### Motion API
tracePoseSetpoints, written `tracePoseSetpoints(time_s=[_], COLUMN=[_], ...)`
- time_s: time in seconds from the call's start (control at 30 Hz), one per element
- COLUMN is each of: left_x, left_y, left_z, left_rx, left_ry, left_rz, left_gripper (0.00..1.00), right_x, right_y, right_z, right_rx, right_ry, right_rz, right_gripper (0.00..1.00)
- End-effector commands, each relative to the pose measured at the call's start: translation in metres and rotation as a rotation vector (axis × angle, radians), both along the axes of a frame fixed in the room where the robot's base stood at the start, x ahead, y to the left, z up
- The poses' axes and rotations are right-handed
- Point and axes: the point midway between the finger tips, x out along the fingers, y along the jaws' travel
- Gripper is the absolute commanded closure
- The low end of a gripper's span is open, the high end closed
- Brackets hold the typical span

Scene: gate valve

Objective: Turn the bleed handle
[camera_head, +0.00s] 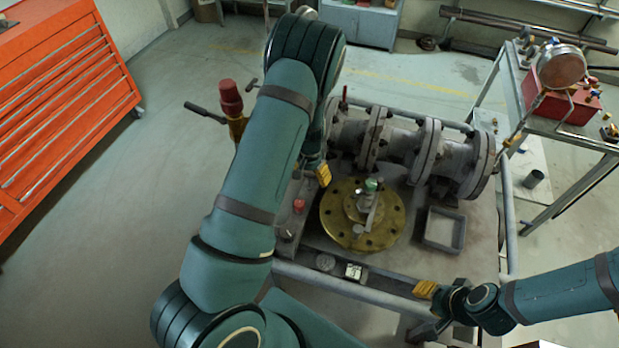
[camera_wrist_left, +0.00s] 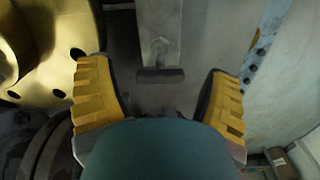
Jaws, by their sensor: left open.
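A short dark crossbar handle (camera_wrist_left: 160,75), which looks like the bleed handle, sits on a small grey fitting in the left wrist view. My left gripper (camera_wrist_left: 160,88) is open, with one yellow finger pad on each side of the handle and a gap to both. I cannot tell how far the fingertips stand from it in depth. In the head view one yellow pad of my left gripper (camera_head: 323,175) shows beside the brass flange; the arm hides the rest and the handle. My right gripper (camera_head: 426,290) is at the bench's front edge, its jaw opening unclear.
The brass flange (camera_head: 386,236) carries a silver lever (camera_head: 372,214). A grey flanged pipe (camera_head: 398,150) runs behind it. A square grey tray (camera_head: 444,230) lies to the right. A red-capped fitting (camera_head: 231,98) with a black lever stands left. A gauge (camera_head: 561,66) stands on the right-hand cart.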

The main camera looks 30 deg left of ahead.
Motion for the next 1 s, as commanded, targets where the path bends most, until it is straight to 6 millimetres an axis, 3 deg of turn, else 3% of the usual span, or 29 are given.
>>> tracePoseSetpoints(time_s=[0.2,0.5,0.7,1.0], left_x=[0.000,0.000,0.000,0.000], left_y=[0.000,0.000,0.000,0.000], left_z=[-0.016,-0.017,-0.016,-0.016], left_rx=[0.000,0.000,0.000,0.000], left_ry=[0.001,0.000,0.000,0.000], left_rz=[0.002,0.001,0.000,0.006], left_gripper=[0.21,0.21,0.91,0.95], right_x=[0.000,0.000,0.000,0.000], right_y=[0.000,0.000,0.000,0.000], right_z=[-0.001,-0.001,-0.001,-0.001], right_rx=[0.000,0.000,0.000,0.000], right_ry=[0.000,0.000,0.000,0.000], right_rz=[0.000,0.000,0.000,0.000], right_gripper=[0.64,0.64,0.64,0.64])
